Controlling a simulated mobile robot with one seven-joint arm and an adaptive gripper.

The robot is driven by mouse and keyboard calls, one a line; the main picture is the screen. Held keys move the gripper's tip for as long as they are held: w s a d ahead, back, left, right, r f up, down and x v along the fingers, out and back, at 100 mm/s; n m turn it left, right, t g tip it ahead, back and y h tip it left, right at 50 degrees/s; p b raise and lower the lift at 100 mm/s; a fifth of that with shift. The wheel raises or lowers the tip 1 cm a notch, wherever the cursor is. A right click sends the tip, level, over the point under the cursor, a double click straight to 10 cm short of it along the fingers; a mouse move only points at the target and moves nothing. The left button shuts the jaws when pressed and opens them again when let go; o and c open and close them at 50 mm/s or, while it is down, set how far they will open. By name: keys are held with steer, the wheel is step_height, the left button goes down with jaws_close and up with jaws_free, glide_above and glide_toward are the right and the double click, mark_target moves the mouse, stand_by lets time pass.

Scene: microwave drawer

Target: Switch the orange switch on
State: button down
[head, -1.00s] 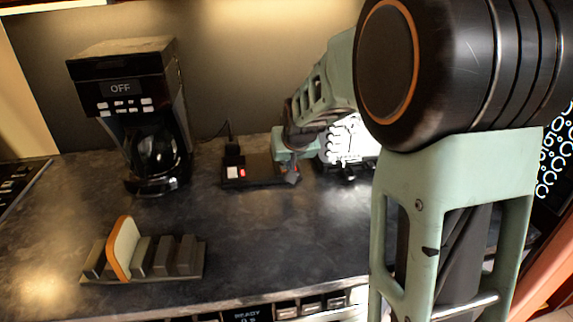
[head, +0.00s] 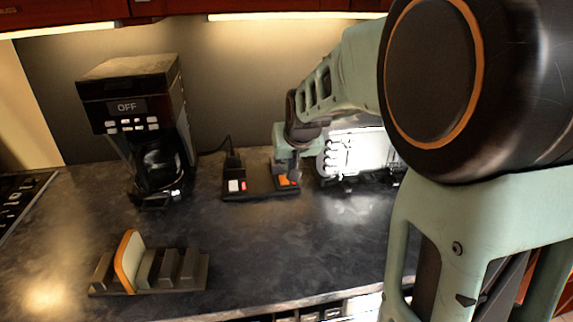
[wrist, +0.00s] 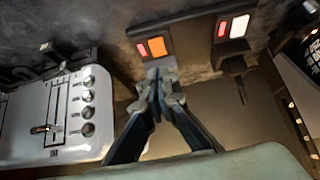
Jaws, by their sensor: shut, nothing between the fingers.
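The orange switch (head: 284,180) sits on the right part of a dark power strip (head: 258,187) on the counter. In the wrist view the orange switch (wrist: 157,47) has a small red patch (wrist: 142,50) beside it. My gripper (head: 295,173) is shut and empty at the right end of the strip, partly covering that end in the head view. In the wrist view my gripper's fingertips (wrist: 155,80) are just below the orange switch's housing. Whether they touch it I cannot tell. A white switch (head: 234,186) with a bright red patch is at the strip's left end.
A white toaster (wrist: 60,115) stands close beside my gripper. A black plug and cord (head: 232,160) rise behind the white switch. A coffee maker (head: 130,120) stands at the left and a rack with a plate (head: 130,262) at the front. The middle of the counter is clear.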

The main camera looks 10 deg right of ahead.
steer(key=s+f+p+v, duration=0.1)
steer(key=v, duration=0.5)
steer(key=shift+s+r, duration=0.2)
steer(key=shift+s, duration=0.05)
